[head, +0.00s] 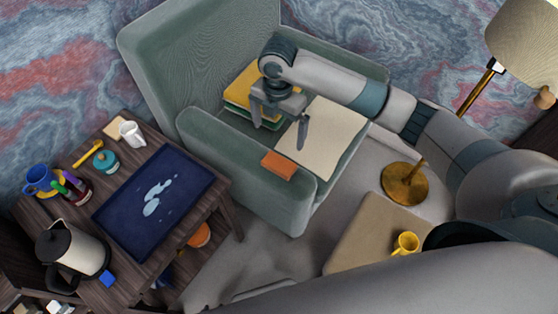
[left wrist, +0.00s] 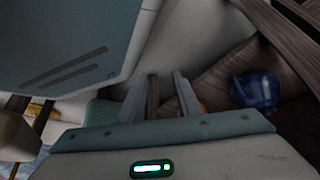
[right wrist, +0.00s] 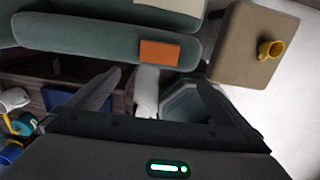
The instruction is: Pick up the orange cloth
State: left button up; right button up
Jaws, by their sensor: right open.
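The orange cloth (head: 278,165) is a small folded rectangle lying on the near armrest of the green armchair (head: 225,150). In the right wrist view the cloth (right wrist: 160,52) lies beyond the fingertips, slightly right of their middle. My right gripper (head: 279,138) is open and empty above the chair seat, with its fingers apart from the cloth. My left gripper (left wrist: 166,82) shows only in its wrist view. Its fingers stand a narrow gap apart with nothing visibly held, and the cloth is not in that view.
Yellow-topped books (head: 241,88) and a cream sheet (head: 325,140) lie on the seat. A dark side table at left bears a blue tray (head: 118,232), kettle (head: 75,250) and mugs. A brass lamp base (head: 404,184) and a tan surface with a yellow mug (head: 405,243) are at right.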

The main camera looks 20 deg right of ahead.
jog(key=p, duration=0.2)
send_over(277, 165)
jog(key=f, duration=1.2)
jog(key=shift+s+d, duration=0.15)
jog(key=shift+d, duration=0.05)
pick_arm(q)
jog(key=s+a+f+g, duration=0.1)
jog(key=s+a, duration=0.1)
jog(key=s, duration=0.3)
jog(key=shift+s+a+f+g, duration=0.15)
jog(key=shift+s+f+g, duration=0.1)
jog(key=shift+g, duration=0.05)
pick_arm(e)
jog(key=shift+f, duration=0.1)
pick_arm(q)
jog(key=shift+w, duration=0.25)
pick_arm(e)
jog(key=shift+f, duration=0.5)
notch_tip(277, 165, down, 3)
jog(key=shift+a+p, duration=0.15)
jog(key=shift+p, duration=0.2)
jog(key=shift+f, duration=0.6)
pick_arm(q)
jog(key=shift+g+y, duration=0.4)
jog(key=shift+g, duration=0.1)
jog(key=s, duration=0.1)
jog(key=s+a, duration=0.1)
jog(key=s, duration=0.2)
jog(key=shift+s+a+f, duration=0.2)
jog(key=shift+a+f, duration=0.1)
